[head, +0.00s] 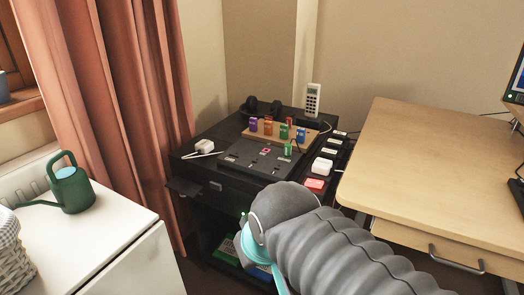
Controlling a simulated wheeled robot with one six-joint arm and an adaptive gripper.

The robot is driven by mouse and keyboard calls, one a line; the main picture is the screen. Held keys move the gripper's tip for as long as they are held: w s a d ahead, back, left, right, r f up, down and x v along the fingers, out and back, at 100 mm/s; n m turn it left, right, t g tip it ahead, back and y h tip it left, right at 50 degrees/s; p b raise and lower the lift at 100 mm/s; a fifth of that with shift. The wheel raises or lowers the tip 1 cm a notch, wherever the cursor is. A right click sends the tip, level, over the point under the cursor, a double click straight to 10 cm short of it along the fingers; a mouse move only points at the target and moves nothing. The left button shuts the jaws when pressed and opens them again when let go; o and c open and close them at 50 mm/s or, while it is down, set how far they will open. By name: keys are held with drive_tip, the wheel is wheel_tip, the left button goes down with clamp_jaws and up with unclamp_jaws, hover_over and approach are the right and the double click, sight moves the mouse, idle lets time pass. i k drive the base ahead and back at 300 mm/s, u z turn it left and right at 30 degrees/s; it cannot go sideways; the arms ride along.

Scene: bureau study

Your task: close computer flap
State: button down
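A black cabinet (213,178) stands in the corner between the curtain and the wooden desk. A small dark panel (183,187) juts out from its front left, below the top; it looks like an open flap, but I cannot tell for sure that it is the computer flap. A small green light (243,213) shows lower on the dark front, close to the end of my arm. My grey, ribbed arm with a teal band reaches in from the bottom right and covers the right part of the cabinet's front. My gripper's fingers are not visible.
A black panel (258,159) with switches, coloured blocks (268,127) on a wooden board and a white handset (312,100) are on the cabinet. A wooden desk (430,165) stands right. A green watering can (72,187) stands on a white surface (95,245) at left.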

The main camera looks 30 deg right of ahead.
sight(185, 188)
drive_tip(key=u, duration=0.55)
drive_tip(key=k, duration=0.95)
drive_tip(key=z, duration=1)
drive_tip(key=i, duration=1)
drive_tip(key=z, duration=0.05)
